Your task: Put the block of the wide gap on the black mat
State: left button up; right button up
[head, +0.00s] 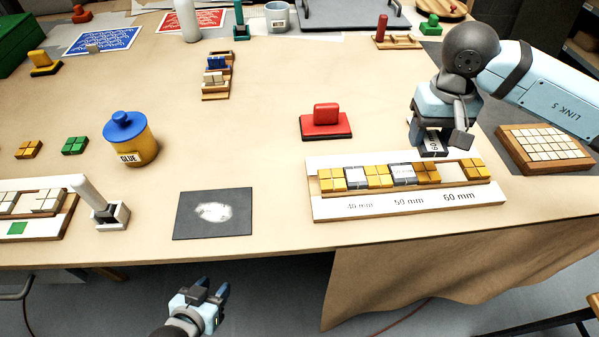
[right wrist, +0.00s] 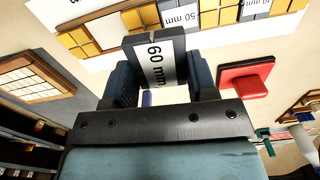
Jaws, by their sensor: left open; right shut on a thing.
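My right gripper (head: 436,138) is shut on a grey block marked 60 mm (right wrist: 156,64), also seen in the head view (head: 432,151). It holds the block just behind the mosaic panel (head: 340,211), apparently above the table. The panel's tile row has a pale open gap (head: 452,173) above the printed 60 mm. Grey blocks sit in the row above the 40 mm and 50 mm marks; the 50 mm block (head: 403,174) shows its label. The black mat (head: 184,231), with a whitish patch, lies left of the panel. My left gripper (head: 205,291) is open and empty before the table's front edge.
A red-handled block (head: 326,119) stands behind the panel. A tile board (head: 545,150) lies to the right. A yellow glue pot (head: 135,145) and a white-handled tool (head: 101,205) stand left of the mat. The table between mat and panel is clear.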

aim_at(198, 212)
jog(key=k+j+u, duration=0.1)
jog(key=j, duration=0.2)
jog(key=k+j+u, duration=0.15)
jog(key=j, duration=0.15)
jog(key=u, duration=0.95)
